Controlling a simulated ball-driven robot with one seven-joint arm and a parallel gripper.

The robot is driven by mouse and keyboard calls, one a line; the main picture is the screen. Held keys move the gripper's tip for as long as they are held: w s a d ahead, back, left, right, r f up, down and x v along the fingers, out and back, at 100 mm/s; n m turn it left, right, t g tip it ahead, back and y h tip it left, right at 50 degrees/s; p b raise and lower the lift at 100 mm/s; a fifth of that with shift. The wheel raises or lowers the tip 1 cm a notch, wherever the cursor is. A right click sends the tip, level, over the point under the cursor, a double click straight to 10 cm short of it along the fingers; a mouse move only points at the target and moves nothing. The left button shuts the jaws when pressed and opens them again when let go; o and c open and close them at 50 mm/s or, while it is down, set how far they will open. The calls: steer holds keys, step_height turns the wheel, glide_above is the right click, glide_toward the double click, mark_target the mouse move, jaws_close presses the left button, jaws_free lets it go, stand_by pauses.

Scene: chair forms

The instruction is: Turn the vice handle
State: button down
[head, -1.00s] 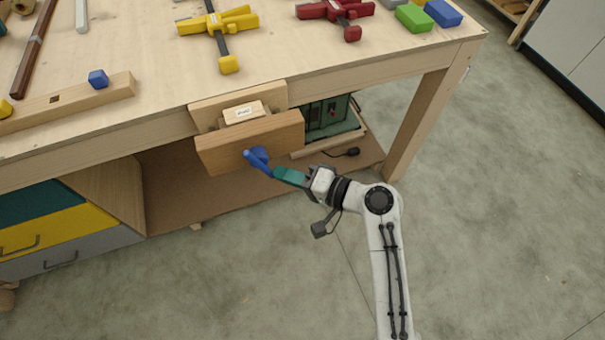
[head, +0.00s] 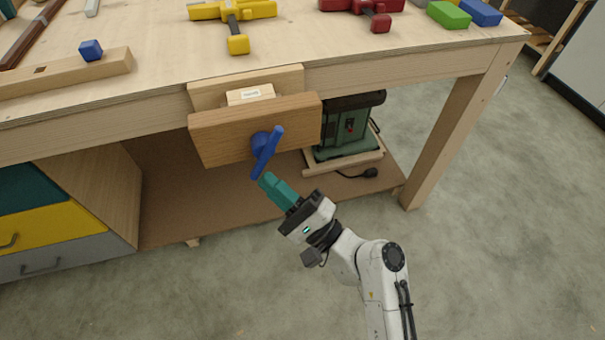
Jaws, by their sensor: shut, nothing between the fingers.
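The wooden vice (head: 225,140) is on the front edge of the workbench, with a small labelled block (head: 250,94) between its jaws. Its blue handle (head: 268,150) sticks out from the front jaw and stands tilted, upper end to the right. My gripper (head: 266,182) has teal fingers and is shut with nothing between them. Its fingertips are just below the handle's lower end; whether they touch it I cannot tell.
The workbench top (head: 160,75) carries a yellow clamp (head: 236,20), a red clamp (head: 365,8), and blue and green blocks. A green machine (head: 348,128) stands on the lower shelf, right of the vice. A bench leg (head: 455,135) is at the right. Open floor lies in front.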

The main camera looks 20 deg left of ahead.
steer(key=shift+s+a+m+t+b, duration=0.2)
steer(key=shift+a+m+t+b, duration=0.1)
steer(key=shift+m+t+b, duration=0.6)
steer(key=shift+s+a+m+t+b, duration=0.15)
steer(key=shift+a+m+t+b, duration=0.1)
steer(key=shift+m+t+b, duration=0.65)
steer(key=shift+s+a+m+t+b, duration=0.25)
steer(key=shift+m+t+b, duration=0.4)
steer(key=shift+m, duration=0.45)
steer(key=shift+a+r+b, duration=0.15)
steer(key=shift+b, duration=0.2)
steer(key=shift+s+a+r+b, duration=0.2)
steer(key=shift+s+a+b, duration=0.1)
steer(key=shift+b, duration=0.3)
steer(key=shift+w+f, duration=0.1)
